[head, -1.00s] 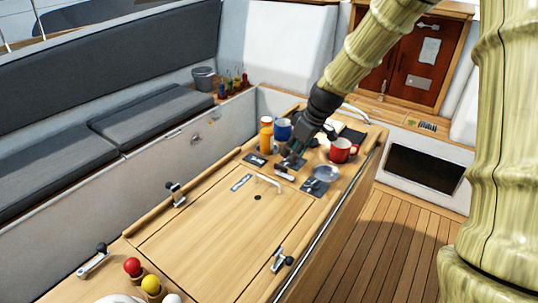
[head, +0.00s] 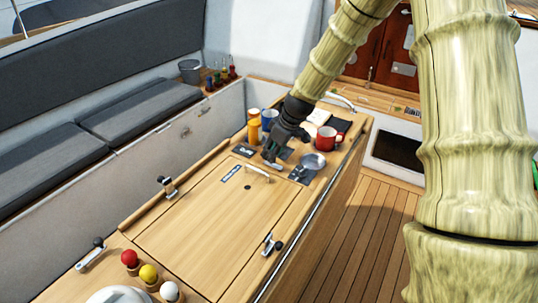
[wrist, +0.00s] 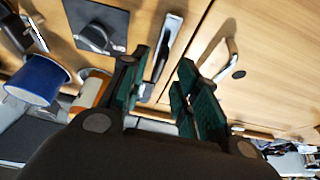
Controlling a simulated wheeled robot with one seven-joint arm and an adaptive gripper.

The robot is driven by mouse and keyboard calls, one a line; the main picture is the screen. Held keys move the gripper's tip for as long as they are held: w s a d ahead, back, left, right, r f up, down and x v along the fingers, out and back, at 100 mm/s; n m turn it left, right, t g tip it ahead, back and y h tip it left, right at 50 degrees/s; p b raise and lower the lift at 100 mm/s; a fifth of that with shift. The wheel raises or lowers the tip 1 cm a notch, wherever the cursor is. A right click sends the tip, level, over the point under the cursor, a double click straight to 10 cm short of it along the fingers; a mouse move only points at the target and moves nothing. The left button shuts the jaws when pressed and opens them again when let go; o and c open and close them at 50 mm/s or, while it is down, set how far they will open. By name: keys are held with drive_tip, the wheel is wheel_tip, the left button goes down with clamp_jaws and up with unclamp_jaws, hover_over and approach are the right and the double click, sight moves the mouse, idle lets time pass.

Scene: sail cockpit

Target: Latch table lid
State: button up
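The wooden table lid (head: 200,222) lies flat and closed in the table top, with a pale bar handle (head: 257,172) near its far end. My gripper (head: 271,156) points down at the far end of the lid, close above a silver lever (head: 272,165). In the wrist view my gripper (wrist: 164,62) has its green-padded fingers apart. The silver lever (wrist: 167,45) shows between them; I cannot tell if they touch it. The lid handle (wrist: 228,58) lies beyond the right finger.
Red, yellow and white balls (head: 148,273) sit at the near end. The wooden deck (head: 345,235) at right is clear.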

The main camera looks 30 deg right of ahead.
drive_tip(key=x, duration=0.3)
drive_tip(key=shift+w, duration=0.3)
drive_tip(key=shift+s+f+p, duration=0.1)
drive_tip(key=shift+s+p, duration=0.05)
drive_tip(key=shift+p, duration=0.2)
drive_tip(key=shift+a+f, duration=0.1)
drive_tip(key=shift+f, duration=0.05)
drive_tip(key=shift+c, duration=0.3)
clamp_jaws()
